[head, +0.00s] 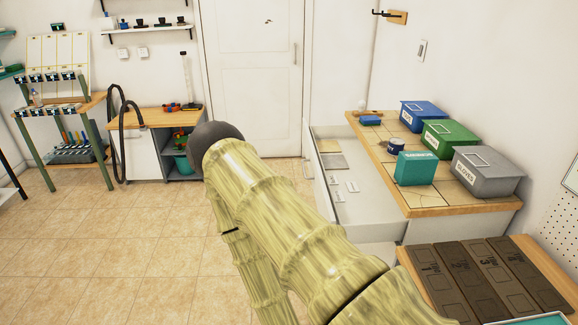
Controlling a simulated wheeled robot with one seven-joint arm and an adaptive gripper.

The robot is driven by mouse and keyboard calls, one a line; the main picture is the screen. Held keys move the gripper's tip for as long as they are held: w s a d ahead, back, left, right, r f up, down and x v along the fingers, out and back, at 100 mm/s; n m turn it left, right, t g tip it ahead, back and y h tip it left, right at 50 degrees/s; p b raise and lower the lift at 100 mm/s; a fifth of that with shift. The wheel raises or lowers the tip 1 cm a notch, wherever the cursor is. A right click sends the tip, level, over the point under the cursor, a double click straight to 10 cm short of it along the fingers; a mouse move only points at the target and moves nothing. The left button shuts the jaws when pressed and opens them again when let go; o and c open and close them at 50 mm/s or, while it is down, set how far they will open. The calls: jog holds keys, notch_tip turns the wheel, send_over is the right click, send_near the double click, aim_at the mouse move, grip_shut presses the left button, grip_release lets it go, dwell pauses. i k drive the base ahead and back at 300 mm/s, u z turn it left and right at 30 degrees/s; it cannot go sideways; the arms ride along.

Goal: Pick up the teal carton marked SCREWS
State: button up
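The teal carton (415,170) stands upright on the wood-edged counter at the right in the head view. White lettering runs along its top front edge, too small here to read surely. It stands in front of the green bin and left of the grey bin, with its front and top unobstructed. My arm, with a pale bamboo-like surface, crosses the lower middle of the view, left of the counter and apart from the carton. My gripper does not show.
A blue bin (423,114), green bin (448,138) and grey bin (487,172) line the counter's right side. A small dark blue container (396,146) sits behind the carton. An open drawer (352,205) juts out left of the counter (462,207). Floor at left is clear.

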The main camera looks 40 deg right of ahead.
aim_at(413, 167)
jog(key=z, duration=0.2)
jog(key=i, duration=0.65)
jog(key=z, duration=1)
jog(key=i, duration=0.45)
jog(key=u, duration=0.95)
jog(key=i, duration=1.4)
jog(key=z, duration=0.15)
